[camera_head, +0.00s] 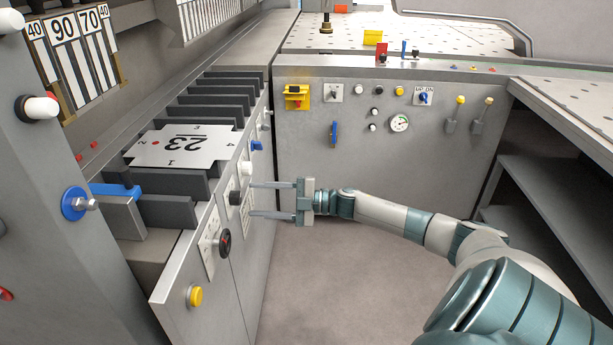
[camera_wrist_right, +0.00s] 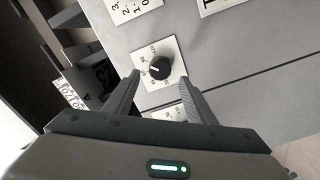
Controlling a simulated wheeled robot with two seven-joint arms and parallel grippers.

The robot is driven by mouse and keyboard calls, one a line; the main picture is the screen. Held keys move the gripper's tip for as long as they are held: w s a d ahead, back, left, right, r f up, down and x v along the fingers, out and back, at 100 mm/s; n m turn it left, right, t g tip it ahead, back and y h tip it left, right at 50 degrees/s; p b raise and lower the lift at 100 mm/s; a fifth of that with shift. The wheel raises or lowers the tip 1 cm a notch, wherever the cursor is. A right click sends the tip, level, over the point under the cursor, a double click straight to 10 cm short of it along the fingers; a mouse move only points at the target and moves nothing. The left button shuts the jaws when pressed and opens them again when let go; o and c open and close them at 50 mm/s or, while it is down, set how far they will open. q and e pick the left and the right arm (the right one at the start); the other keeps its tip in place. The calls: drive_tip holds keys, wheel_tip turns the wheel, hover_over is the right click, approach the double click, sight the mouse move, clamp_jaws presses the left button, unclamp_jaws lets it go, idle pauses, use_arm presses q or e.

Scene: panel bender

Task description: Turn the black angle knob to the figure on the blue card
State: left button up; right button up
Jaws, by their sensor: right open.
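The black angle knob (camera_wrist_right: 160,69) sits on a white dial plate (camera_wrist_right: 147,50) with figures around it, on a grey panel. In the head view the knob (camera_head: 235,198) is on the sloping front panel of the machine at left. My right gripper (camera_head: 250,200) is open, its fingers pointing at that panel, one either side of the knob's line. In the right wrist view the gripper (camera_wrist_right: 159,78) has its fingertips left and right of the knob, with no clear contact. I cannot make out a clearly blue card. The dial's exact setting is too small to read.
A black and red handwheel (camera_head: 224,242) and a yellow button (camera_head: 195,296) are lower on the panel. A blue knob (camera_head: 257,146) is higher up. Number cards (camera_head: 62,29) stand upper left. The floor (camera_head: 335,285) is clear.

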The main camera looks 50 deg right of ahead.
use_arm(q)
drive_tip(key=shift+b+v, duration=0.35)
drive_tip(key=shift+v, duration=0.9)
use_arm(e)
drive_tip(key=v, duration=1.3)
use_arm(q)
drive_tip(key=shift+w, duration=0.15)
use_arm(e)
drive_tip(key=shift+s, duration=0.15)
